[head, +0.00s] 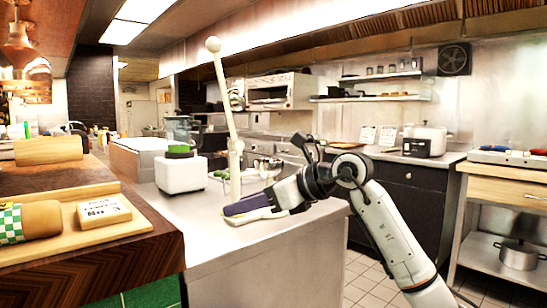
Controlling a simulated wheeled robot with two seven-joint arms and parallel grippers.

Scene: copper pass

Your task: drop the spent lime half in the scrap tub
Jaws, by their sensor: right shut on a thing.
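My right gripper (238,210) reaches in from the lower right, low over the near end of the steel counter (185,210). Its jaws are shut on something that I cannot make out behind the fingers. I see no lime half apart from the jaws. A cream-coloured press with a tall, ball-topped lever (221,90) stands just behind the gripper, its lever nearly upright. The gripper overlaps the press's lower part, and I cannot tell whether they touch. I cannot pick out a scrap tub. My left gripper is out of view.
A white blender (181,174) stands left of the press. A wooden counter with a lettered block (103,211) is at left. Open tiled floor (365,275) lies right of the steel counter. A pot (519,254) is on a low shelf.

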